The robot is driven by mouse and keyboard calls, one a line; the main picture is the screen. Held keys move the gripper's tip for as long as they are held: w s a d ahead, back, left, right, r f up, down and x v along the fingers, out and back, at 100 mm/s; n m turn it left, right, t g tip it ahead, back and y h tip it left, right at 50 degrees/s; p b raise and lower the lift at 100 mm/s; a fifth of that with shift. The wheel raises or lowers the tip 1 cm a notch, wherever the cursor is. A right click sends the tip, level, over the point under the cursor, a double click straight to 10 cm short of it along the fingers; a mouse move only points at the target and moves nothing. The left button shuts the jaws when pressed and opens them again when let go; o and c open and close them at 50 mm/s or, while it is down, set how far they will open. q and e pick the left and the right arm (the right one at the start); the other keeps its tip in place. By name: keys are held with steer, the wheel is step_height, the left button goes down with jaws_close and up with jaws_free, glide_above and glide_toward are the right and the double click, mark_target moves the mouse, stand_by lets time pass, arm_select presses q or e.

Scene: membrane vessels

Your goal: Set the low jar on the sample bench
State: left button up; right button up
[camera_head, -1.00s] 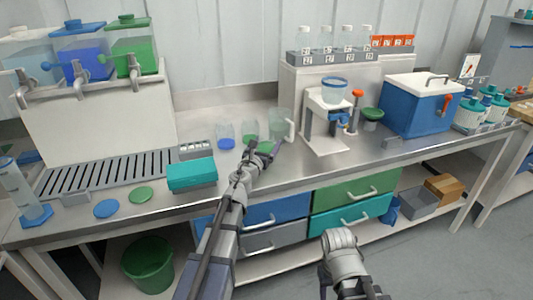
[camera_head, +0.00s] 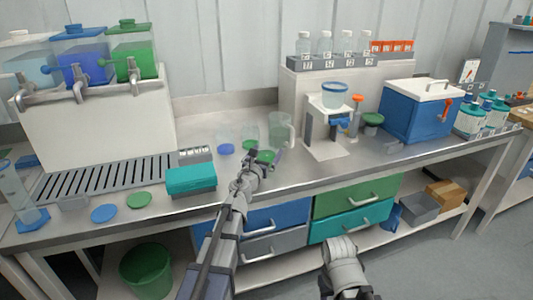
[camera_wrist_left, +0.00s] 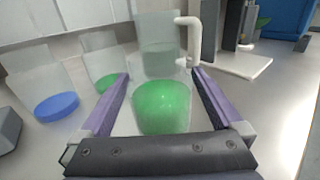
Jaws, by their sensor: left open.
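My left gripper (camera_head: 264,158) is open over the bench in the head view. In the left wrist view its fingers (camera_wrist_left: 160,75) stand on either side of a low clear jar with a green bottom (camera_wrist_left: 162,105), with no clear grip on it. The jar is partly hidden by my gripper in the head view, where its green bottom (camera_head: 266,156) shows. A taller clear jug with a white handle (camera_wrist_left: 188,40) stands just behind it. My right arm shows at the bottom of the head view; its fingertips are not clear.
Clear vessels with blue (camera_wrist_left: 57,106) and green (camera_wrist_left: 107,84) bottoms stand to the left. A teal box (camera_head: 191,180) is near the front edge. A white stand (camera_head: 325,145) and blue cooler (camera_head: 415,112) are to the right. Bare bench lies between jar and stand.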

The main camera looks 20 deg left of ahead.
arm_select(q)
steer(key=s, duration=0.8)
steer(key=s+a, duration=0.1)
steer(key=s, duration=0.3)
steer(key=shift+r, duration=0.1)
